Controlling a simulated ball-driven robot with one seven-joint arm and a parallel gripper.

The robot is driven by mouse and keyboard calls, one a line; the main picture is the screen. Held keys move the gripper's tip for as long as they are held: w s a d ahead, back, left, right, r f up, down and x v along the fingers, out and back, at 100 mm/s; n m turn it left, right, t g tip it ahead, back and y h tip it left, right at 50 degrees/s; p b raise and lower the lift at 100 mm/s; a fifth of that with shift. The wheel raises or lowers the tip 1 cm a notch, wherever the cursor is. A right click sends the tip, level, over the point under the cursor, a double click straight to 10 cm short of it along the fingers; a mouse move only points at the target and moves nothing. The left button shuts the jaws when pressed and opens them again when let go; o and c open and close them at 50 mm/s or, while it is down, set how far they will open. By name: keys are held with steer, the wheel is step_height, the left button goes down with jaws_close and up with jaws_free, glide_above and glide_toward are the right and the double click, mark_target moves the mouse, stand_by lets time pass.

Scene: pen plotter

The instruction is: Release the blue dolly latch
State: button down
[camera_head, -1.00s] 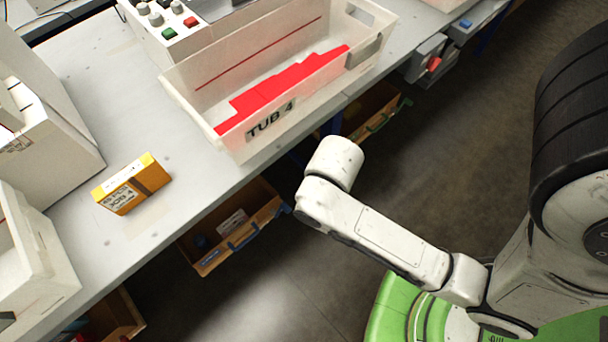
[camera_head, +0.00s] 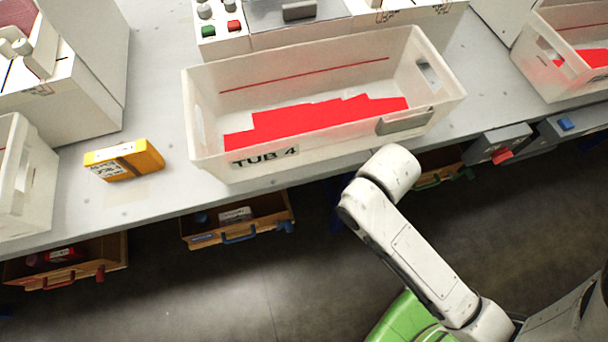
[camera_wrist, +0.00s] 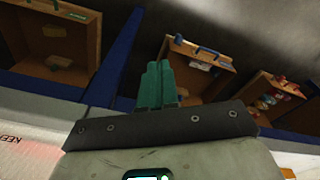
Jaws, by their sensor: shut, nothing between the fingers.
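In the head view, a wooden dolly (camera_head: 205,237) with a blue handle (camera_head: 240,237) stands under the bench, left of my arm. A small blue latch (camera_head: 285,227) is at its right front corner. In the wrist view, which looks inverted, this dolly (camera_wrist: 193,75) is just right of my fingers, with its blue handle (camera_wrist: 210,52) and the small blue latch (camera_wrist: 178,39) near its upper left corner. My gripper (camera_wrist: 154,70) has teal fingers, shut and empty, and appears apart from the latch. The head view does not show the fingers.
A red-handled dolly (camera_head: 65,270) stands left and a green-handled one (camera_head: 430,165) right. A blue bench leg (camera_wrist: 117,62) is close beside my fingers. TUB 4 (camera_head: 215,160) and a yellow box (camera_head: 145,155) are on the bench. The floor in front is clear.

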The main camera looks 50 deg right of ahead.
steer(key=shift+f, duration=0.1)
steer(key=s+a+f+m+t+y+b, duration=0.15)
steer(key=f+y+b, duration=0.25)
steer(key=f+b, duration=0.75)
steer(key=a+f+m+y+b, duration=0.25)
steer(key=f+b, duration=0.35)
steer(key=f, duration=1.1)
steer(key=a+f+m+t+y+b, duration=0.15)
steer(key=f+y+b, duration=0.5)
steer(key=f, duration=0.75)
steer(key=w+d+f+m+t+h+b, duration=0.2)
steer(key=d+f+m+t+h+b, duration=0.2)
steer(key=f+m+t+b, duration=0.2)
steer(key=w+d+f+m+t+h+b, duration=0.3)
steer(key=f+m+t+b, duration=0.3)
steer(key=f+t+b, duration=0.4)
steer(key=f+h+b, duration=0.1)
steer(key=b, duration=0.4)
steer(key=shift+d+f+h, duration=0.25)
steer(key=shift+d+h, duration=0.05)
steer(key=shift+d, duration=0.05)
steer(key=shift+w+m, duration=0.15)
steer(key=shift+m, duration=0.1)
